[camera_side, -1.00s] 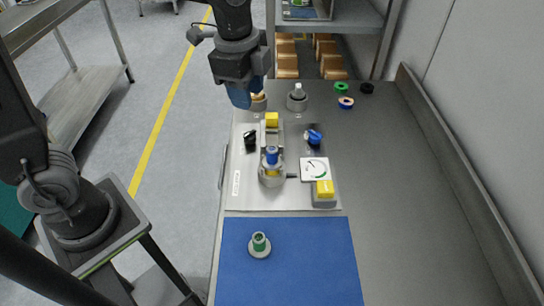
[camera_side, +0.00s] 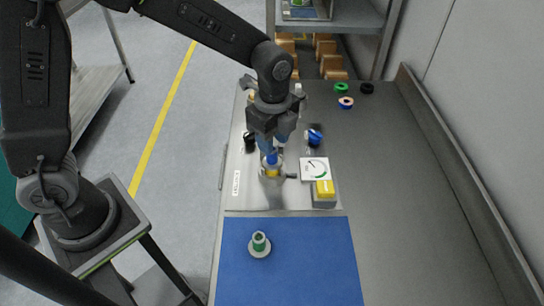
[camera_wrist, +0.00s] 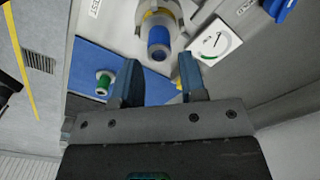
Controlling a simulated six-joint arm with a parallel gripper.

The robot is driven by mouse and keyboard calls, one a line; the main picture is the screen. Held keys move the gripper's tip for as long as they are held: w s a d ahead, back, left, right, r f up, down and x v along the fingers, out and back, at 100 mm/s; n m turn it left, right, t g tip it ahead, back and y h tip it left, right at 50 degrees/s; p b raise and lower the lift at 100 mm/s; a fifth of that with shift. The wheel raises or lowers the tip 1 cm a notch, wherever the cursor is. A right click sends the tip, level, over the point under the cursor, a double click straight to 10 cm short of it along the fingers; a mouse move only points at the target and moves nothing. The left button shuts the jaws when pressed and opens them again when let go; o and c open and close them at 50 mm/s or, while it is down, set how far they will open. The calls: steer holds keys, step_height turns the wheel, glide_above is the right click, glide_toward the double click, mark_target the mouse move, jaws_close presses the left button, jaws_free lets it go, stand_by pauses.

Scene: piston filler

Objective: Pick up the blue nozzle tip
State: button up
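The blue nozzle tip (camera_side: 271,158) stands upright on the filler's round metal and yellow holder (camera_side: 271,172). In the wrist view the blue nozzle tip (camera_wrist: 159,42) lies beyond the fingertips, roughly in line with the gap between them. My gripper (camera_side: 271,146) is just above the nozzle tip in the side view and hides part of the filler behind it. In the wrist view my gripper (camera_wrist: 160,70) is open, its two blue-grey fingers wide apart with nothing between them. Whether a finger touches the tip cannot be told.
A gauge (camera_side: 314,169), a yellow-topped block (camera_side: 325,189) and a blue knob (camera_side: 314,137) stand right of the filler. A green nozzle on a pale base (camera_side: 259,245) sits on the blue mat (camera_side: 320,270). Colored rings lie at the back. The bench's right side is clear.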

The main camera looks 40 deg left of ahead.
step_height(320, 180, down, 5)
steer(key=shift+a, duration=0.1)
steer(key=shift+c, duration=0.4)
steer(key=c, duration=0.6)
jaws_close()
steer(key=shift+r, duration=0.15)
